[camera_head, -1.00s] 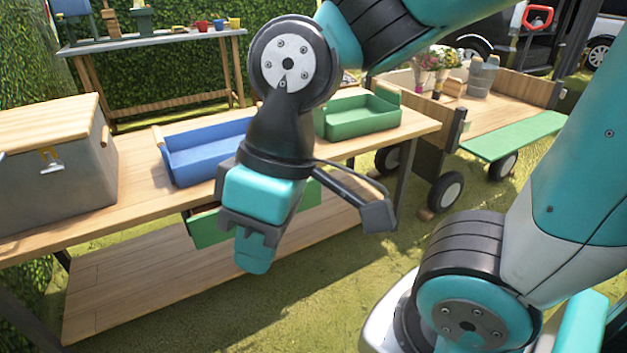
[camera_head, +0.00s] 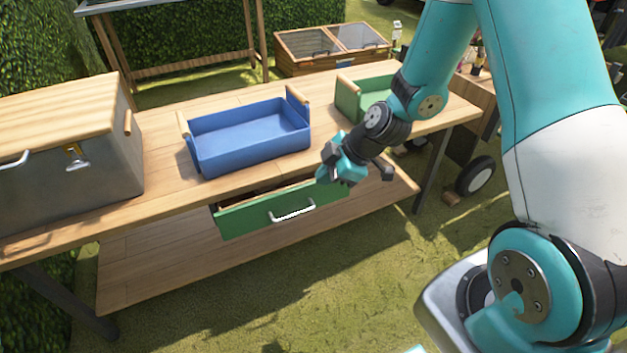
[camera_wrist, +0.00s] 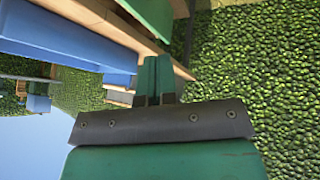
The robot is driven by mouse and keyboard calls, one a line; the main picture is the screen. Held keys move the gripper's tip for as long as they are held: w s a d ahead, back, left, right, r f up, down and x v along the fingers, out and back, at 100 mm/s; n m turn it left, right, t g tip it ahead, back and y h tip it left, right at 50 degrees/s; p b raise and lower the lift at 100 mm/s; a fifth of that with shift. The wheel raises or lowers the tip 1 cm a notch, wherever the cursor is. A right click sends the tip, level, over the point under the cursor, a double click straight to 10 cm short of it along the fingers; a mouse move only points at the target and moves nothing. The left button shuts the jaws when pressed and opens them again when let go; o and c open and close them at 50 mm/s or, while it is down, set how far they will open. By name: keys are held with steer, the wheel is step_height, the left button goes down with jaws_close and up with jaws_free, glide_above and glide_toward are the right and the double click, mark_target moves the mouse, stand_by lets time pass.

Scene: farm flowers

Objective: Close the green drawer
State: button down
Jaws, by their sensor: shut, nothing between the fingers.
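The green drawer (camera_head: 245,218) sits under the front edge of the wooden table and is partly pulled out, with a dark gap showing above its front. Its front carries a silver handle (camera_head: 293,212). My gripper (camera_head: 327,172) is shut and empty at the table's front edge, above and near the right end of the drawer front. I cannot tell whether it touches the drawer. In the wrist view the shut fingers (camera_wrist: 154,78) point toward the table edge, with a green surface at the top that may be the drawer.
A blue tray (camera_head: 250,138) and a green tray (camera_head: 349,98) stand on the wooden table (camera_head: 165,178). A grey box (camera_head: 70,170) with a wooden lid stands at the left. A lower shelf (camera_head: 150,262) runs beneath. Grass in front is clear.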

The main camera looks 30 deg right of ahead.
steer(key=d+f+n+t+p, duration=0.1)
steer(key=d+f+n, duration=0.1)
steer(key=d+f, duration=0.3)
steer(key=h, duration=0.1)
glide_toward(304, 196)
step_height(304, 196, down, 4)
steer(key=s+a, duration=0.2)
steer(key=w, duration=0.3)
steer(key=shift+w+f+b, duration=0.2)
steer(key=shift+b, duration=0.15)
steer(key=shift+w, duration=0.5)
